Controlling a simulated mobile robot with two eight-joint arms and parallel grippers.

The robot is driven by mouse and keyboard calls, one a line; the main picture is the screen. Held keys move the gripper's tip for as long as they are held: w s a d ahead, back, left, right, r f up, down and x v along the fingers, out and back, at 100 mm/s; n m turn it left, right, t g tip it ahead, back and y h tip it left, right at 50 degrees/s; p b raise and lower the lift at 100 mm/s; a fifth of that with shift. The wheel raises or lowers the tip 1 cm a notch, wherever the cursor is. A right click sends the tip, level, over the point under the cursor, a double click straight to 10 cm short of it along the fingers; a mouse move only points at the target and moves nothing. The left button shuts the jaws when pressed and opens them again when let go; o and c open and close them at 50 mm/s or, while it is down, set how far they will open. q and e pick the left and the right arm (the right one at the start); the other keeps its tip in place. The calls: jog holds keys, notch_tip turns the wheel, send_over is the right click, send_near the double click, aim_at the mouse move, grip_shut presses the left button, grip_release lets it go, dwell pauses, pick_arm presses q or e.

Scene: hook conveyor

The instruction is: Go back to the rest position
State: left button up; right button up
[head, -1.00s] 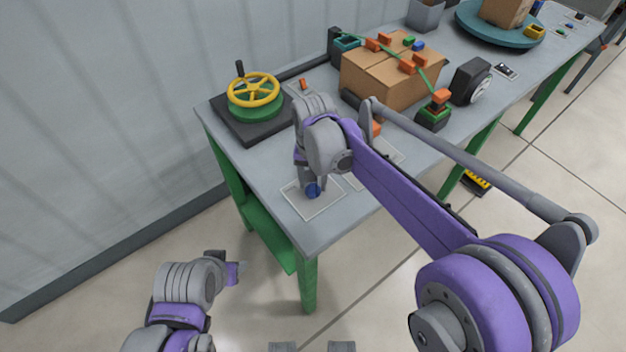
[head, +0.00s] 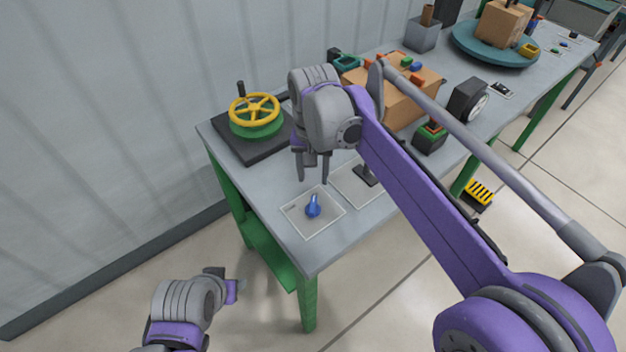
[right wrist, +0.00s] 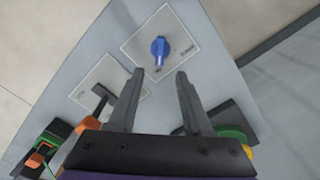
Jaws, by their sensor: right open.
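My right gripper (head: 314,170) is open and empty above the near end of the grey table (head: 270,190). Its two fingers also show in the right wrist view (right wrist: 155,88), pointing toward a blue knob. The blue knob (head: 313,207) sits on a light plate (head: 325,223) on the table, below and clear of the fingers; it also shows in the right wrist view (right wrist: 160,50). My left arm's end (head: 225,289) is at the lower left over the floor, away from the table. Its fingers are not clear enough to tell their opening.
A yellow handwheel (head: 254,108) on a dark base stands at the table's back left. A second plate with a dark lever (head: 367,176) lies beside the knob plate. A cardboard box (head: 405,108), a gauge (head: 469,100) and a teal turntable (head: 470,48) stand farther along.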

dwell(0.5)
jog(key=s+d+f+t+p, duration=0.1)
jog(key=s+d+f, duration=0.3)
jog(key=s+d, duration=0.5)
jog(key=s+d+f+n+t, duration=0.1)
jog(key=s+d+f+t, duration=0.3)
jog(key=s+d, duration=0.4)
jog(key=s+f, duration=0.1)
jog(key=s, duration=0.2)
jog(key=shift+d+n+p, duration=0.3)
jog(key=shift+d+p, duration=0.05)
